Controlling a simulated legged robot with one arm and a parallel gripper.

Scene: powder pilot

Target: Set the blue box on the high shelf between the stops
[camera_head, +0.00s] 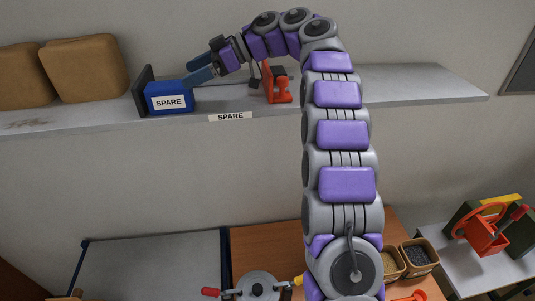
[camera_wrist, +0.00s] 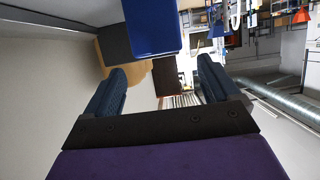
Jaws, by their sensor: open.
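The blue box (camera_head: 170,88) with a white SPARE label stands on the high shelf (camera_head: 400,86), near its front edge. A dark upright stop (camera_head: 142,92) is close against its left side; I cannot tell whether they touch. A narrow grey upright piece (camera_head: 254,76), perhaps the other stop, stands to the right, partly hidden. My gripper (camera_head: 199,74) is open at the box's upper right. In the wrist view the blue box (camera_wrist: 152,25) and the dark stop (camera_wrist: 115,42) lie beyond my open gripper (camera_wrist: 160,82), and nothing is between its fingers.
Two brown sacks (camera_head: 86,68) sit on the shelf to the left. An orange tool (camera_head: 277,84) stands on it to the right, under my arm. A SPARE tag (camera_head: 230,117) is on the shelf's front edge. The shelf's right end is clear. A wooden table (camera_head: 262,248) is below.

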